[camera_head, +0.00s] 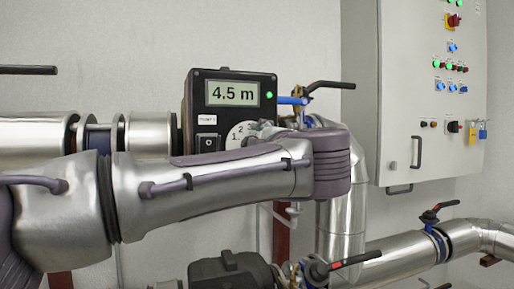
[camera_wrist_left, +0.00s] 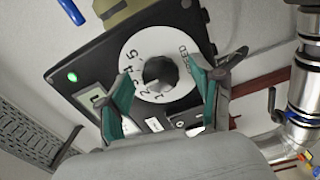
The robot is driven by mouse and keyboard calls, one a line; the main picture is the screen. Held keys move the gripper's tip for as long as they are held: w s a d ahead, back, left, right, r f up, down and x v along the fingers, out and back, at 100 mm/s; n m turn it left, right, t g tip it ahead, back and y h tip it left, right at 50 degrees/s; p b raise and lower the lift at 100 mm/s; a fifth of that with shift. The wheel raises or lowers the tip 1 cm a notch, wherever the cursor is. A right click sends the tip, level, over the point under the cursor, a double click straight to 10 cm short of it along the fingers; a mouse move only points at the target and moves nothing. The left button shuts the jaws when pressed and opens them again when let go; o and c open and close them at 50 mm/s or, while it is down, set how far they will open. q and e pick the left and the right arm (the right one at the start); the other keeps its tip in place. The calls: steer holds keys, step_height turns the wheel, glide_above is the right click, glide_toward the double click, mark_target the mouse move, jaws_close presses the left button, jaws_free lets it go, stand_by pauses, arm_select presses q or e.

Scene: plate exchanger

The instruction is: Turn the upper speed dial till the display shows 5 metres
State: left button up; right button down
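The upper pump's black control box (camera_head: 195,105) is on the pipe in the head view. Its display (camera_head: 232,93) reads "4.5 m", with a green light beside it. The white numbered speed dial (camera_head: 236,133) is partly hidden by my left arm. In the left wrist view the dial's white scale (camera_wrist_left: 137,53) surrounds a dark round knob (camera_wrist_left: 155,75). My left gripper (camera_wrist_left: 162,78) has its two teal fingers spread, one on each side of the knob. Gaps show between the fingers and the knob; contact cannot be told. My right gripper is not in view.
A valve with a dark lever (camera_head: 330,85) and blue part stands right of the box. Shiny pipes (camera_head: 340,210) run below and right. A grey electrical cabinet (camera_head: 410,110) hangs on the wall. A lower dark pump unit (camera_head: 228,272) shows at the bottom.

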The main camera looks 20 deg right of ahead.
arm_select(q)
steer(key=s, duration=1.2)
steer(key=shift+d, duration=0.2)
